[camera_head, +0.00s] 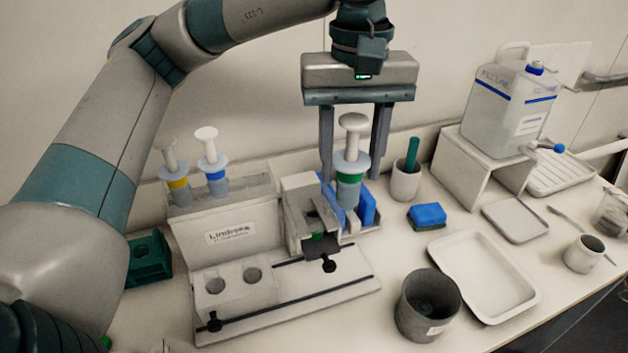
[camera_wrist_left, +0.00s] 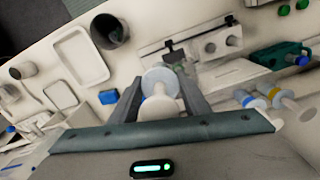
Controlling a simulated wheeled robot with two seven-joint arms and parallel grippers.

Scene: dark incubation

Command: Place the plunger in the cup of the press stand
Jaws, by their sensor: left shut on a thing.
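The plunger (camera_head: 353,125) has a white knob and stem, a pale flange and a green band. My left gripper (camera_head: 352,172) is shut on it and holds it upright, just behind and above the grey clamp block (camera_head: 316,218) of the press stand (camera_head: 345,283). The plunger's lower end is partly hidden by the stand, so I cannot tell whether it touches anything. In the left wrist view the plunger's white knob (camera_wrist_left: 158,107) lies between the fingers (camera_wrist_left: 160,90). Something green shows inside the clamp block; the cup is not clearly seen. My right gripper is not in view.
Yellow-banded (camera_head: 177,184) and blue-banded (camera_head: 214,174) plungers stand in the labelled rack (camera_head: 255,225) to the left. A blue sponge (camera_head: 427,214), a grey pot (camera_head: 440,322) and a white tray (camera_head: 480,285) are to the right. A jug (camera_head: 505,105) stands on a raised shelf behind.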

